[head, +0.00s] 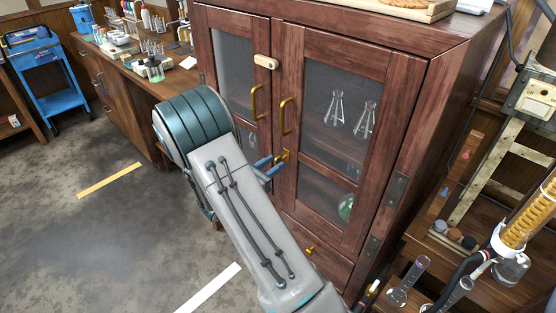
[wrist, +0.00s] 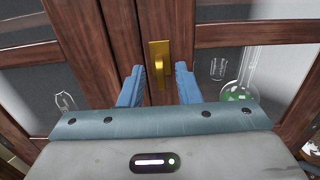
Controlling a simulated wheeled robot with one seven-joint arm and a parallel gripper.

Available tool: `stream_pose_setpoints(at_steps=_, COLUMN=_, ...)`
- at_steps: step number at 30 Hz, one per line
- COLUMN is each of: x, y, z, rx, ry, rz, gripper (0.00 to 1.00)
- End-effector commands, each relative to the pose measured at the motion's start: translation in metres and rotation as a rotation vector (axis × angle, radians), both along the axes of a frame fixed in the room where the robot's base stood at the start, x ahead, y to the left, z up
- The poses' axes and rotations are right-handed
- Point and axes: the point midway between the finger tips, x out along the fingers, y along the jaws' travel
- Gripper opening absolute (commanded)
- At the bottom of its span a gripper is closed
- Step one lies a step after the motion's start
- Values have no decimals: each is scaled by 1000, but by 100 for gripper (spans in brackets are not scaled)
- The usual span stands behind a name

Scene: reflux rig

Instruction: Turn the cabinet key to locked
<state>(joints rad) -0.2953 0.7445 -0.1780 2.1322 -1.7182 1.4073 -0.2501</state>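The wooden cabinet (head: 300,120) has two glass doors, both closed. A brass key plate with the key (wrist: 159,62) sits on the door frame near the middle seam; in the head view the brass (head: 285,156) shows just past my fingers. My gripper (wrist: 160,82) has its two blue fingers apart, one on each side of the brass piece, with nothing visibly held. In the head view my gripper (head: 270,168) is in front of the doors, close to the lock. Whether the fingers touch the key cannot be told. The key's exact angle is hard to make out.
Two brass handles (head: 286,116) and a pale latch block (head: 266,62) are above the lock. Glass flasks (head: 335,108) stand inside the cabinet. A workbench (head: 125,80) is at left, glassware rig (head: 515,235) at right. Open floor (head: 90,230) lies at lower left.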

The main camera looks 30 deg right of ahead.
Motion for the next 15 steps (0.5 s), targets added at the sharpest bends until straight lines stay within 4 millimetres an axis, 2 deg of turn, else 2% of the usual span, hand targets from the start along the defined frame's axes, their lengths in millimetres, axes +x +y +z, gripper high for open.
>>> stream_pose_setpoints(at_steps=3, x=5, y=-14, z=0, rx=0, ry=0, rz=-2, gripper=30)
stream_pose_setpoints(at_steps=6, x=8, y=-21, z=0, rx=0, ry=0, rz=1, gripper=30)
stream_pose_setpoints(at_steps=15, x=9, y=-24, z=0, rx=0, ry=0, rz=1, gripper=30)
